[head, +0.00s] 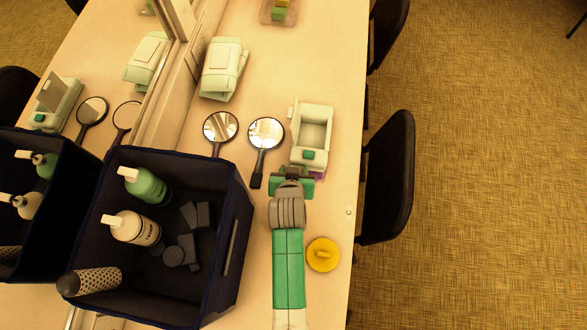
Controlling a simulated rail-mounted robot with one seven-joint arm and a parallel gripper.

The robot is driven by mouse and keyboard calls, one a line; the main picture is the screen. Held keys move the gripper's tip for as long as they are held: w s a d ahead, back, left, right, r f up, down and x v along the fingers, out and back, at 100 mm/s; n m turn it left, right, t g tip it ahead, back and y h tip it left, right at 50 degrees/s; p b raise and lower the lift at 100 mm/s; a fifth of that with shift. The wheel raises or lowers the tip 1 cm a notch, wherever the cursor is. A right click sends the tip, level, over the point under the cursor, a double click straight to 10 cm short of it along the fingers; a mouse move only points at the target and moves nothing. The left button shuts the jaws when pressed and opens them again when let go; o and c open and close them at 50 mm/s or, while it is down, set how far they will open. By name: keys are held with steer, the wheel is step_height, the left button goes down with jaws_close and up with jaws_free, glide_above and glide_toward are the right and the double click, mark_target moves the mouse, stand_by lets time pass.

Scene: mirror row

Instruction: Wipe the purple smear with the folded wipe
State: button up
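A small strip of purple (318,175), probably part of the smear, shows on the table at the near edge of the pale green open box. The rest is hidden by the box and my gripper. My gripper (291,172) is over the table just in front of the box, to the left of the purple strip. Its fingers are seen from above and small, so I cannot tell whether they are open or shut or hold anything. I cannot make out the folded wipe.
The pale green box (314,128) stands open beyond my gripper. Two hand mirrors (267,133) (220,128) lie to its left. A dark bin (238,215) with bottles is at left, against a wall mirror. A yellow disc (323,256) lies right of my arm, near the table's edge.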

steer(key=shift+f+b, duration=0.75)
steer(key=shift+f, duration=0.3)
steer(key=shift+r, duration=0.1)
